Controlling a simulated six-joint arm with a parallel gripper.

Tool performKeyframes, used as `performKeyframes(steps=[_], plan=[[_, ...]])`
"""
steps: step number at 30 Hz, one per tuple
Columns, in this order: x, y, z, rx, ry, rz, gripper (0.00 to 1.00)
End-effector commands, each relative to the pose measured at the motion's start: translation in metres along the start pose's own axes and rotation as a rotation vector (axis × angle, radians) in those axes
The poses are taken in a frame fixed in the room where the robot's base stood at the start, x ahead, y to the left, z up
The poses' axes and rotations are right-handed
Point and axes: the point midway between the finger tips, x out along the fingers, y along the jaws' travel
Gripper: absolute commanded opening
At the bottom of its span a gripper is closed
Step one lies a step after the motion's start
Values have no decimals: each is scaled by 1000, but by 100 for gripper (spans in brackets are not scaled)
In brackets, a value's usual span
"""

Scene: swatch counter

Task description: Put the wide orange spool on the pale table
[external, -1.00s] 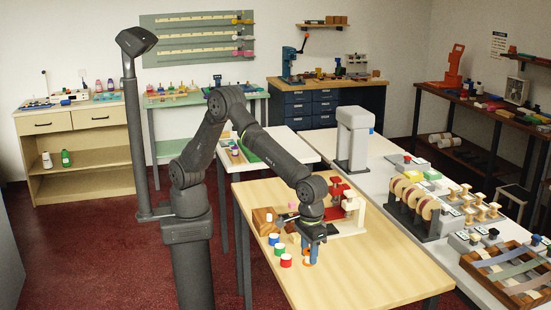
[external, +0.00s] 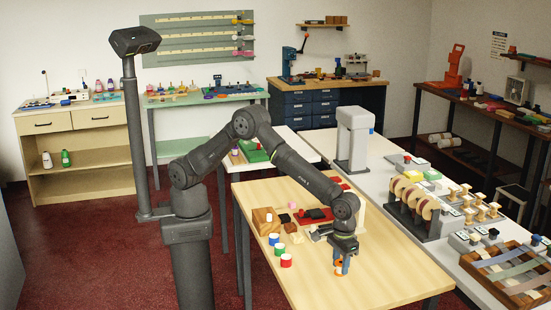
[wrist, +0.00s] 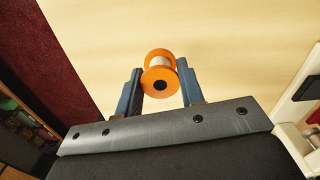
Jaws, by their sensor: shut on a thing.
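The orange spool (external: 339,271), with orange flanges and a white middle, is between my gripper's fingertips (external: 341,264). My gripper is shut on it. In the wrist view the spool (wrist: 158,55) sits between two blue fingers (wrist: 159,88), with bare light wood behind it. It is over the front right part of the light wood table (external: 390,265); I cannot tell whether it touches the top. A whitish table (external: 301,146) stands behind, and a long whitish counter (external: 385,150) is at the right; either could be called pale too.
Blue (external: 274,239), green (external: 279,249) and red (external: 286,261) spools stand on the wood table's left side, near a wooden block (external: 265,221). A red and black device (external: 314,216) lies behind my gripper. The table's front right is clear.

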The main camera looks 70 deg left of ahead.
Motion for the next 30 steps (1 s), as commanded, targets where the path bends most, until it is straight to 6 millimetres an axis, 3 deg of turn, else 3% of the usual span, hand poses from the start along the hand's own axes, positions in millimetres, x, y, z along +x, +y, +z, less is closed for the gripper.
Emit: performKeyframes(steps=[7,19,20,22,30], plan=[[34,0,1,1,-1,-1,14],[40,0,1,0,-1,-1,14],[40,0,1,0,-1,0,41],[39,0,1,0,-1,0,55],[39,0,1,0,0,0,57]])
